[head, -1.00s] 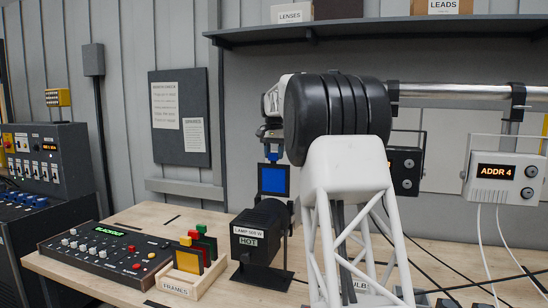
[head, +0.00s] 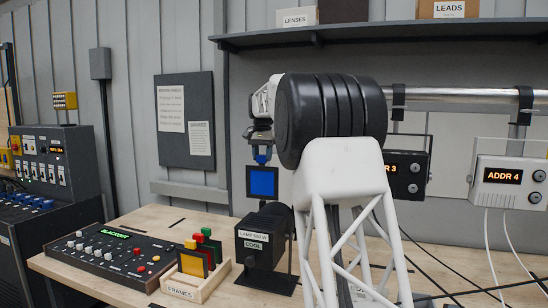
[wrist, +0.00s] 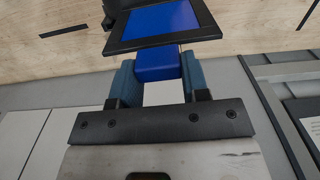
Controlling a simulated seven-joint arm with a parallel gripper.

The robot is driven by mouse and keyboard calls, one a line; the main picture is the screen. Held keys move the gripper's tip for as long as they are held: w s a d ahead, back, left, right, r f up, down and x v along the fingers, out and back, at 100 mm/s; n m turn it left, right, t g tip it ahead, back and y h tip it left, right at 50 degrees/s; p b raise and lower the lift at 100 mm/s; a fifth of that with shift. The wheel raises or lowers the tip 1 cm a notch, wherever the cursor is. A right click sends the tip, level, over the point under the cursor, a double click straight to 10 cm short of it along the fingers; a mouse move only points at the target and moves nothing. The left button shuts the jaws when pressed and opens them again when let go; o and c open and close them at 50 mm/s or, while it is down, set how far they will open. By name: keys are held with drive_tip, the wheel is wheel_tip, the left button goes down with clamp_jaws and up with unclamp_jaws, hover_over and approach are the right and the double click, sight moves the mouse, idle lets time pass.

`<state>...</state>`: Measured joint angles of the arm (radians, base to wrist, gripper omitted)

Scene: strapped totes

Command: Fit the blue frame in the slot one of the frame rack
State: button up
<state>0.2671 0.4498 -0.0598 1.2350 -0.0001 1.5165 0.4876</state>
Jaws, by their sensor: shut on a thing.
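The blue frame (head: 263,182) is a blue square pane in a dark border with a blue tab on top. My gripper (head: 262,153) is shut on that tab, and the pane hangs below it in the air, in front of the wall and above the lamp. In the wrist view the blue frame (wrist: 165,22) is beyond my gripper (wrist: 158,72), its tab between the two fingers. The frame rack (head: 211,283), wooden and labelled FRAMES, stands on the bench to the left and lower. It holds frames with yellow, red and green tabs. Slot numbers cannot be read.
A black lamp (head: 265,236) labelled COOL stands right of the rack, below the held frame. A control desk (head: 110,255) lies left of the rack. A shelf (head: 400,38) and a rail (head: 450,97) are above. Cables cross the bench at right.

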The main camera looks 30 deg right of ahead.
drive_tip(key=s+a+n, duration=0.1)
drive_tip(key=a, duration=2.6)
drive_tip(key=s+a+f, duration=0.2)
drive_tip(key=f, duration=0.7)
drive_tip(key=s+a+f+m, duration=0.1)
drive_tip(key=s+a+f, duration=0.1)
drive_tip(key=f, duration=0.7)
drive_tip(key=shift+a+f, duration=0.15)
drive_tip(key=shift+a, duration=0.15)
drive_tip(key=shift+f, duration=0.15)
drive_tip(key=shift+f, duration=4.3)
